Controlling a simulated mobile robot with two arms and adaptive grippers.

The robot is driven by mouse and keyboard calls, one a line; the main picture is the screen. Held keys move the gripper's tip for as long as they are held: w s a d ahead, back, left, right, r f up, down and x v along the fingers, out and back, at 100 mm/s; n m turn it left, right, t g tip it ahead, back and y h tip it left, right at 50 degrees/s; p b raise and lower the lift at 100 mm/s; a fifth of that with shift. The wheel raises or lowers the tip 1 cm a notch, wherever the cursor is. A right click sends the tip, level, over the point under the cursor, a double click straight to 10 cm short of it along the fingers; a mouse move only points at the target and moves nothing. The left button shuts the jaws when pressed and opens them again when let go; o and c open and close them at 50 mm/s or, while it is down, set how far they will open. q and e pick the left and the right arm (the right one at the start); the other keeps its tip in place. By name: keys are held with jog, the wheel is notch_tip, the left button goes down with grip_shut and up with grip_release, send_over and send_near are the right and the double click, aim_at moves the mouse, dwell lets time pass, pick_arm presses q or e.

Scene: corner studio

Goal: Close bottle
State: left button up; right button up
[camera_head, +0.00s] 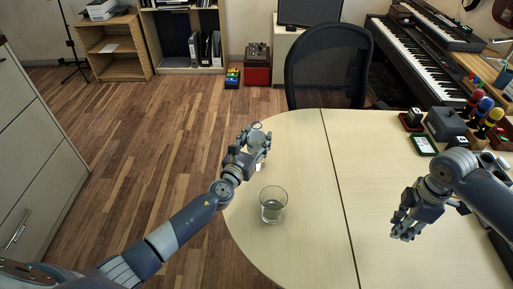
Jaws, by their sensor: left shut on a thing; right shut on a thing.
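My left gripper (257,150) is over the rounded left end of the table. It is shut around what looks like a clear bottle (257,126); a round rim shows above the fingers and a pale bit shows below them. The fingers hide most of it, so I cannot tell whether it touches the table. My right gripper (403,227) is over the right half of the table, well apart from the left one. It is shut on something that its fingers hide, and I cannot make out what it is. I see no separate cap on the table.
A clear glass (273,205) stands upright on the table (300,255), just in front of my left gripper. The table's middle is clear. A black chair (328,66) stands behind.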

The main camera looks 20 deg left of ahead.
pick_arm(q)
jog(key=shift+r, duration=0.2)
pick_arm(e)
jog(key=shift+r, duration=0.15)
